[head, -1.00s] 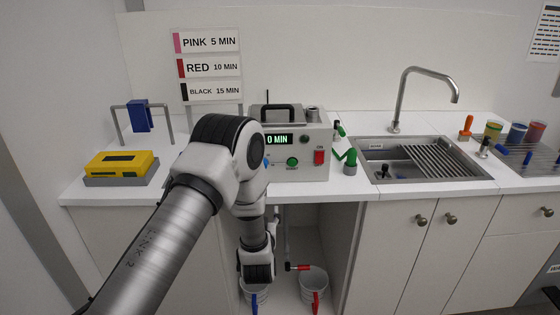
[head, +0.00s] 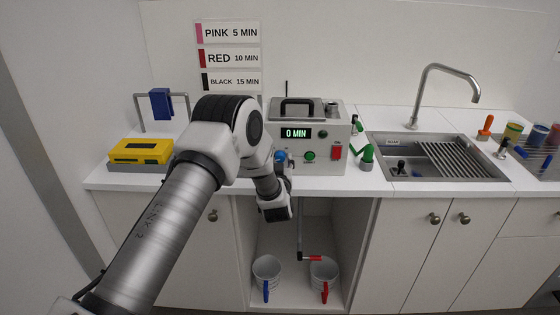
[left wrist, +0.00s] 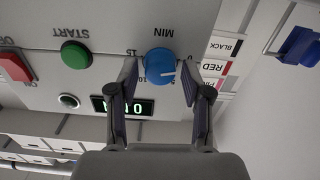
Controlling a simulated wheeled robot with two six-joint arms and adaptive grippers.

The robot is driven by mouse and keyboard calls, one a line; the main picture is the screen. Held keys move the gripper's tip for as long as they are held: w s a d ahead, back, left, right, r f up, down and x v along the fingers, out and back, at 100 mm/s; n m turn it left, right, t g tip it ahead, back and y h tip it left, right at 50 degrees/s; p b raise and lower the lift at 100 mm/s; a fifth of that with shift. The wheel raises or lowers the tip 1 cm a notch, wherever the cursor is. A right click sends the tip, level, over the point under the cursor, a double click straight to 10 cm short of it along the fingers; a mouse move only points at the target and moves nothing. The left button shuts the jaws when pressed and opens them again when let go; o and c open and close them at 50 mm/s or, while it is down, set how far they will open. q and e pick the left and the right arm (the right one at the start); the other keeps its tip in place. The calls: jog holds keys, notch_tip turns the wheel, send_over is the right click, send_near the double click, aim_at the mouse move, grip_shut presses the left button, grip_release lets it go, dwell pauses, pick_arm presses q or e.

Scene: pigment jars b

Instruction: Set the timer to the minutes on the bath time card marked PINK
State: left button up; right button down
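The PINK card (head: 230,33) reads 5 MIN and is the top card of the stack behind the counter. The timer box (head: 310,128) stands on the counter with its display (head: 296,133) reading 0 MIN. My left gripper (left wrist: 159,68) is open, one finger on each side of the knob, with small gaps visible. In the head view its fingers are mostly hidden by my wrist. My right gripper is out of view.
A green START button (head: 310,156) and a red switch (head: 337,152) sit beside the knob. A yellow device (head: 140,151) is at left. Buckets (head: 267,268) stand below in the open cabinet.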

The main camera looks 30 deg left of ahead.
pick_arm(q)
grip_shut()
jog(key=shift+m, duration=1.5)
jog(key=m+p, duration=0.1)
jog(key=m, duration=0.2)
jog(key=shift+m, duration=0.4)
jog(key=m, duration=0.3)
jog(key=shift+d+p, duration=0.1)
jog(key=shift+p, duration=0.25)
jog(key=shift+m+p, duration=0.35)
jog(key=shift+m, duration=1.65)
